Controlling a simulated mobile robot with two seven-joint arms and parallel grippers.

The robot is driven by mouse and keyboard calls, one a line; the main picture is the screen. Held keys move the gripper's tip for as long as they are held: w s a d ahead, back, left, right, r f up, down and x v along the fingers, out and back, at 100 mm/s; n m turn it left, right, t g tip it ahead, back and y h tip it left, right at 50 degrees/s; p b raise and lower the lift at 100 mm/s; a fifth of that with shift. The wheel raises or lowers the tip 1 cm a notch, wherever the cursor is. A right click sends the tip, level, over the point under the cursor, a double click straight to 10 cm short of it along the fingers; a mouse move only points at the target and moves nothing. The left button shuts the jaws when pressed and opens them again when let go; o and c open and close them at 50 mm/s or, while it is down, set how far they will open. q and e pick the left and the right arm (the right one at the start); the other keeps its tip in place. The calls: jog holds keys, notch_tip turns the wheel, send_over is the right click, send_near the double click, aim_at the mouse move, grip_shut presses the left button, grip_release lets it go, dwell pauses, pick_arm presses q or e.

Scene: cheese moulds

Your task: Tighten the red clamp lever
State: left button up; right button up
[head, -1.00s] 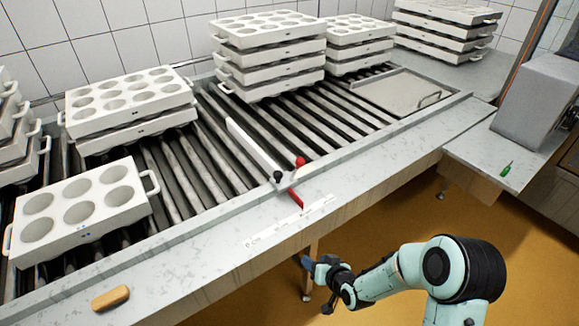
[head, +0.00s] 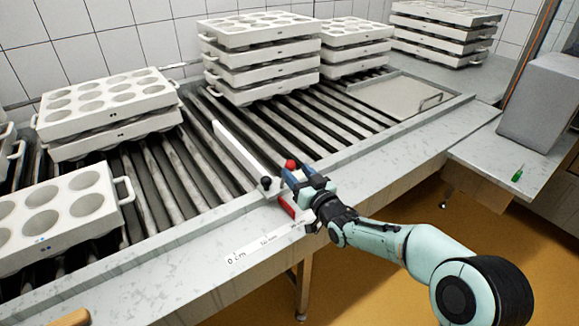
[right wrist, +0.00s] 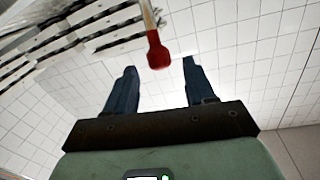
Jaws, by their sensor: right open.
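The red clamp lever shows in the head view as a red knob (head: 290,165) and a red part (head: 287,206) at the table's front rail, partly hidden by my right gripper. My right gripper (head: 296,181) is open at the lever, its blue fingers close to the knob. In the right wrist view the red tip of the lever (right wrist: 157,50) lies between and beyond the two open fingers (right wrist: 155,85); I cannot tell whether they touch it. A white stop bar (head: 238,150) with a black knob (head: 266,183) runs across the rollers beside the lever. My left gripper is out of view.
White multi-hole moulds (head: 60,215) stand on the roller conveyor at left, with a tall stack (head: 260,65) behind. A ruler strip (head: 262,246) lies along the front edge. A wooden-coloured block (head: 70,318) is at lower left. A green-handled tool (head: 517,174) lies on the right table.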

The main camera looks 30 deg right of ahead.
aim_at(293, 168)
jog(key=shift+w+d, duration=0.1)
jog(key=shift+w, duration=2.25)
grip_shut()
